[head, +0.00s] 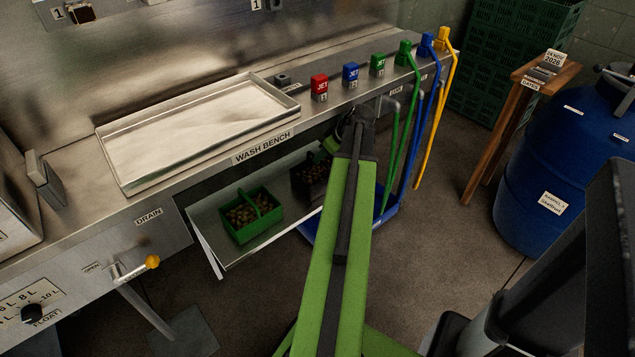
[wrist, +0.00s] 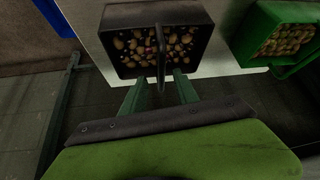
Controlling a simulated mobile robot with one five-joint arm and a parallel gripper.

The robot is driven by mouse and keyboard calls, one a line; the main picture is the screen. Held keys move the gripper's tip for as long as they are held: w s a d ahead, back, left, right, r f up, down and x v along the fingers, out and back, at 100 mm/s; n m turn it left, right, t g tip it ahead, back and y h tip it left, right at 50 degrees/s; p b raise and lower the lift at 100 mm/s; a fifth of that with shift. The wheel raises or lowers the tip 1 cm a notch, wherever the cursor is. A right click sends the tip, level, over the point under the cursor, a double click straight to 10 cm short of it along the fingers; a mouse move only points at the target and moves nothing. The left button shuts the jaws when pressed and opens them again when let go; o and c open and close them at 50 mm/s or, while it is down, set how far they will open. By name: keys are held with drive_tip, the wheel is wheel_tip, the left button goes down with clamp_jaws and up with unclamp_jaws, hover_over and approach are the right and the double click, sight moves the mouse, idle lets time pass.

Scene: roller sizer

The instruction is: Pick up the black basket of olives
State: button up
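The black basket (wrist: 112,45) holds olives and sits on the shelf under the wash bench. In the wrist view it is at the top middle, and its thin dark handle rises toward the camera. In the head view the black basket (head: 311,182) is partly hidden behind my arm. My gripper (wrist: 160,78) has its two green fingers spread apart. The basket's handle shows between them, and I see no finger pressed on it. In the head view my gripper is mostly hidden by the arm's end.
A green basket of olives (head: 251,225) stands left of the black one on the pale shelf (head: 216,249). The wash bench edge (head: 262,150) overhangs the shelf. Green, blue and yellow hoses hang to the right. A blue tray (head: 384,215) lies below.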

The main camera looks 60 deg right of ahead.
sight(318, 170)
drive_tip(key=b+x, duration=0.2)
drive_tip(key=x, duration=0.2)
drive_tip(key=shift+s+a, duration=0.1)
drive_tip(key=shift+s, duration=0.05)
drive_tip(key=shift+r, duration=0.1)
clamp_jaws()
idle(1.0)
